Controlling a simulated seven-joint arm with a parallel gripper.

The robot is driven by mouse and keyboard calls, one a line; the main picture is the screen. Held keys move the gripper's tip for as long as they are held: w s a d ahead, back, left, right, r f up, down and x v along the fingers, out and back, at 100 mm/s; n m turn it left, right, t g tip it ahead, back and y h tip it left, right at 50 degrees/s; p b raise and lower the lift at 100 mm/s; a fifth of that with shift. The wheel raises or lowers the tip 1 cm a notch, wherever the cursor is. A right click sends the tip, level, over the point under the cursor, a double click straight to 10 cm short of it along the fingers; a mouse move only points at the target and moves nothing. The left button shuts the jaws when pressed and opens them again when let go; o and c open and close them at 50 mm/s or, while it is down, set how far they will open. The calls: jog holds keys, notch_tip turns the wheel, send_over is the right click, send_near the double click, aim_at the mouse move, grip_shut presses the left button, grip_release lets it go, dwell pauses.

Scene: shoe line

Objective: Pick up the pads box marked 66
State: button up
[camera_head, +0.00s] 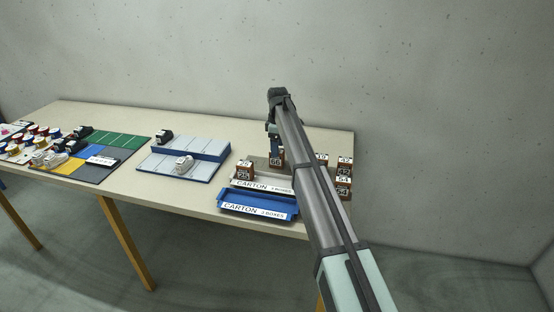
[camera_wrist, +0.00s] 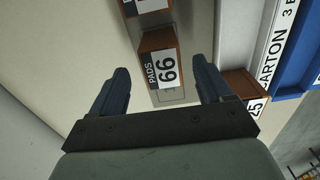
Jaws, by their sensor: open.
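The pads box marked 66 (camera_wrist: 160,66) is brown with a white label reading PADS 66. In the wrist view it stands on a grey board between my two fingers, with a gap on each side. My gripper (camera_wrist: 161,78) is open and empty, its dark blue fingers pointing toward the box. In the head view my gripper (camera_head: 273,129) is above a small brown box (camera_head: 277,157) at the back of the grey board; its number is too small to read surely. My arm hides part of the board there.
Another brown box (camera_wrist: 150,5) stands beyond box 66. A box marked 25 (camera_wrist: 243,85) is beside the cartons. A white carton tray (camera_head: 262,184) and a blue carton tray (camera_head: 258,205) lie in front. Several numbered boxes (camera_head: 344,172) stand right of my arm.

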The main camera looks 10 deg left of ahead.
notch_tip(320, 180, down, 5)
jog(key=shift+s+a, duration=0.1)
jog(key=shift+c, duration=0.2)
jog(key=shift+r, duration=0.1)
jog(key=c, duration=1)
jog(key=shift+c, duration=0.2)
